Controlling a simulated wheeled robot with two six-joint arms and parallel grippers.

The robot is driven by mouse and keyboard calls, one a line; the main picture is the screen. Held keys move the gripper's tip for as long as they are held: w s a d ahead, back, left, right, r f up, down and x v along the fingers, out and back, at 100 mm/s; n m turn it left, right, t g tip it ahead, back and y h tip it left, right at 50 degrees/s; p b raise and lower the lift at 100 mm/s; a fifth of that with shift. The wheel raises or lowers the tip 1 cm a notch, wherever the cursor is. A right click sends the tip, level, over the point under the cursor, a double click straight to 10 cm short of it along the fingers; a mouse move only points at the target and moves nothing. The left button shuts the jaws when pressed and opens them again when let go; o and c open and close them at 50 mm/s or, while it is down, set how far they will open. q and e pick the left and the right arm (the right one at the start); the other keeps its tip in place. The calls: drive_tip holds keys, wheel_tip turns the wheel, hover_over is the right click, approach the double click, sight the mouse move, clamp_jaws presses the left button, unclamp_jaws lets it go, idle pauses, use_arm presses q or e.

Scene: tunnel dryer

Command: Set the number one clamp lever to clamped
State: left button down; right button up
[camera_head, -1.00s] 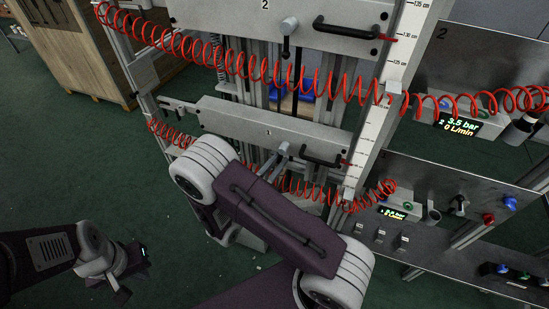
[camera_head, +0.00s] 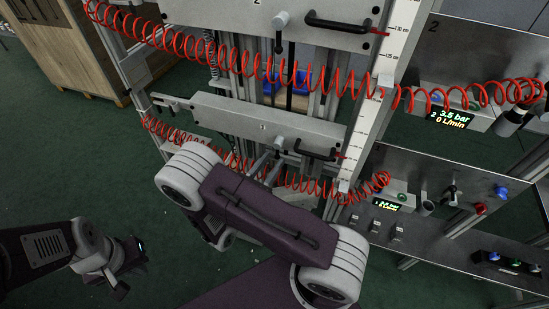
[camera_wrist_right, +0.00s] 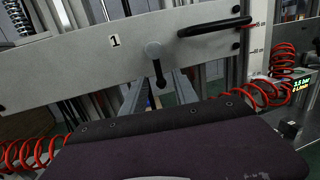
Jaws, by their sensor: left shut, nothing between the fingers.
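The number one clamp lever (camera_head: 279,143) sits on the lower grey crossbar (camera_head: 232,117), which is marked 1. In the right wrist view the lever (camera_wrist_right: 158,70) has a round grey hub, and its black handle points almost straight down. My right arm reaches up in front of the frame below the crossbar. My left gripper (camera_head: 124,277) is shut and empty at the lower left, over the green floor, well away from the lever.
A black handle (camera_head: 315,151) is fixed right of the lever. Coiled red hoses (camera_head: 230,60) cross the frame above and below the crossbar. A second crossbar (camera_head: 205,12) with its own lever is above. A gauge panel (camera_head: 425,175) stands right; a wooden crate (camera_head: 75,45) stands back left.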

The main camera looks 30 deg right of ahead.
drive_tip(key=v, duration=0.7)
drive_tip(key=s+d+m+g+y+p, duration=0.45)
drive_tip(key=s+m+g+y, duration=0.45)
drive_tip(key=s+m+g, duration=0.45)
drive_tip(key=w+a+r+m+t+y+p, duration=0.1)
drive_tip(key=w+a+r+m+t+y, duration=0.2)
drive_tip(key=m, duration=0.8)
drive_tip(key=w+a+t+y, duration=0.1)
drive_tip(key=w+t+y, duration=0.1)
drive_tip(key=w+y, duration=0.1)
drive_tip(key=shift+w+a+y, duration=0.25)
drive_tip(key=shift+a+y, duration=0.05)
drive_tip(key=shift+y, duration=0.6)
